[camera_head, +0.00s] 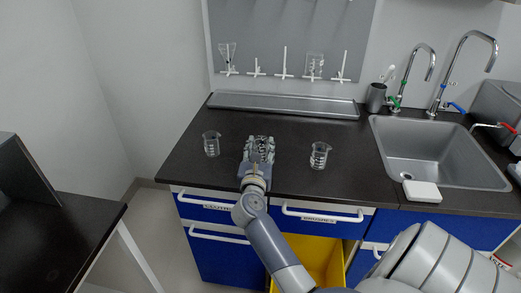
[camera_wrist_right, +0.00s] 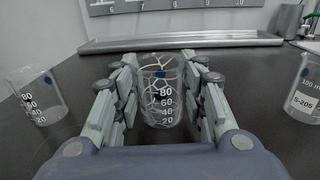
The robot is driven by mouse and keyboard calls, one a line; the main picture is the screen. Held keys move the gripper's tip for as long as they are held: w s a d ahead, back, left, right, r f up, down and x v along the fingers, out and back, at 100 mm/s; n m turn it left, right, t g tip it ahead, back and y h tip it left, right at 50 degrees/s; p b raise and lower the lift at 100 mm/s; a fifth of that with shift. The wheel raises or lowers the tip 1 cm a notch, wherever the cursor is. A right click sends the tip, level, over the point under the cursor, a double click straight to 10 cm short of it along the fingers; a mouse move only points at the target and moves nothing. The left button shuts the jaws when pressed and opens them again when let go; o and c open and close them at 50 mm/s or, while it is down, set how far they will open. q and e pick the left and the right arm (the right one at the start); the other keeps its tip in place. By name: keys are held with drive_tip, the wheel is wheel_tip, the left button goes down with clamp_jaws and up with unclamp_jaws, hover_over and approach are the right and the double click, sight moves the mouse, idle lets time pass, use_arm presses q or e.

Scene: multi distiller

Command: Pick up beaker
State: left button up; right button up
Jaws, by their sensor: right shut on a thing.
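Three glass beakers stand on the dark counter. The middle beaker (camera_wrist_right: 161,92) is upright between the fingers of my right gripper (camera_wrist_right: 161,100), which is shut on it. In the head view that gripper (camera_head: 259,152) hides most of the middle beaker. The left beaker (camera_head: 211,144) stands upright to the left of the gripper, and it also shows in the right wrist view (camera_wrist_right: 38,95). The right beaker (camera_head: 319,155) stands to the right, and it shows at the edge of the right wrist view (camera_wrist_right: 307,88) with a label reading S-205. My left gripper is not in view.
A grey tray (camera_head: 284,104) lies along the back of the counter below a pegboard (camera_head: 290,35) with hung glassware. A sink (camera_head: 440,150) with taps and a dark cup (camera_head: 375,98) are at the right. A yellow bin (camera_head: 318,258) is below the counter.

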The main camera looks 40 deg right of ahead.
sight(260, 139)
drive_tip(key=shift+r, duration=0.5)
wheel_tip(260, 139, up, 2)
drive_tip(key=shift+r+p, duration=0.25)
drive_tip(key=shift+p, duration=0.1)
drive_tip(key=s+a, duration=0.2)
drive_tip(key=s, duration=0.5)
drive_tip(key=s+a+r+b, duration=0.1)
drive_tip(key=s, duration=0.7)
drive_tip(key=shift+s+a, duration=0.3)
drive_tip(key=shift+a, duration=0.05)
drive_tip(key=shift+r, duration=0.1)
